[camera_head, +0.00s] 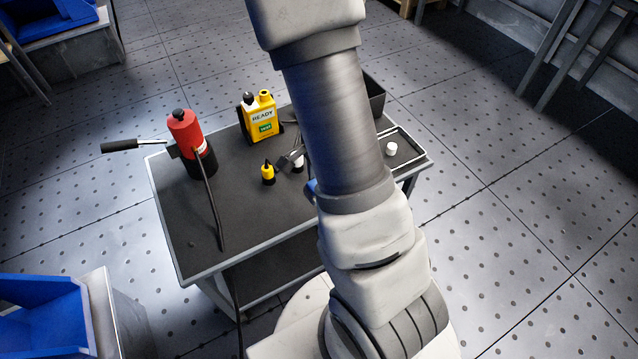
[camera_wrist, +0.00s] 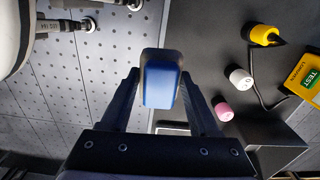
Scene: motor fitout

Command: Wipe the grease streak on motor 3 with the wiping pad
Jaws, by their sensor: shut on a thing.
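In the wrist view, my gripper (camera_wrist: 160,92) is shut on the wiping pad (camera_wrist: 160,84), a blue block with a dark grey top part. The pad sits between the two fingertips, above the cart's edge. I can identify neither motor 3 nor a grease streak in either view.
A dark-topped cart (camera_head: 235,215) carries a red cylinder with a lever (camera_head: 185,132), a yellow tester (camera_head: 261,118), a small yellow-and-black item (camera_head: 267,173) and a shallow tray (camera_head: 412,160). Blue bins (camera_head: 45,318) stand at lower left. Perforated floor (camera_head: 520,240) is open at right.

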